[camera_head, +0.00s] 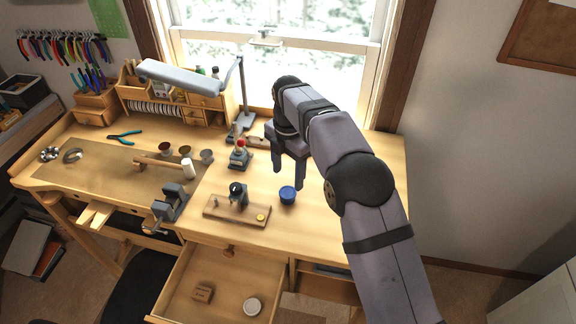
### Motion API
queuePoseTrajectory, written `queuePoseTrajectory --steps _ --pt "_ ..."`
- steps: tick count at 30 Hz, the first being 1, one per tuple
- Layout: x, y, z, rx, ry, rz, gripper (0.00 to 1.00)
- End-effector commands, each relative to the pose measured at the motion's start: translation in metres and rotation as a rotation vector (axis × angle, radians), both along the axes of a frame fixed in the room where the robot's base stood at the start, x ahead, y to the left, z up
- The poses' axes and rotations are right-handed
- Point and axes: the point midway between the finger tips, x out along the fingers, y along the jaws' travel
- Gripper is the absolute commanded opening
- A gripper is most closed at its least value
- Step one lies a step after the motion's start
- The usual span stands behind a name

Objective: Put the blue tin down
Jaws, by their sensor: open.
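The blue tin (288,195) is a small round container standing upright on the wooden bench top, right of the small wooden board. My gripper (287,179) is above and around the tin's far side, with its fingers pointing down and spread apart. The fingertips look close to the tin; whether they touch it cannot be told. Nothing is seen held between them.
A wooden board (225,213) with a small dark tool lies left of the tin. An open drawer (183,302) below holds a small box and a round white tin (253,306). A desk lamp (180,77) stands behind. Bench space right of the tin is partly hidden by my arm.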

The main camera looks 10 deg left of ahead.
Motion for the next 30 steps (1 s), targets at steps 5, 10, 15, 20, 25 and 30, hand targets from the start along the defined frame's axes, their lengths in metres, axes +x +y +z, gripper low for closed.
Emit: queuePoseTrajectory --steps 5,10,15,20,25,30 --pt "0.000 0.000 0.025 0.001 -0.002 0.000 0.59" --pt "0.000 0.000 0.037 0.001 -0.001 0.000 0.59" --pt "-0.001 -0.001 0.040 -0.001 0.001 0.000 0.59" --pt "0.000 -0.002 0.040 -0.001 0.001 -0.012 0.59" --pt "-0.001 -0.020 0.042 -0.001 0.002 -0.132 0.59" --pt "-0.007 -0.063 0.045 0.000 0.003 -0.428 0.59"
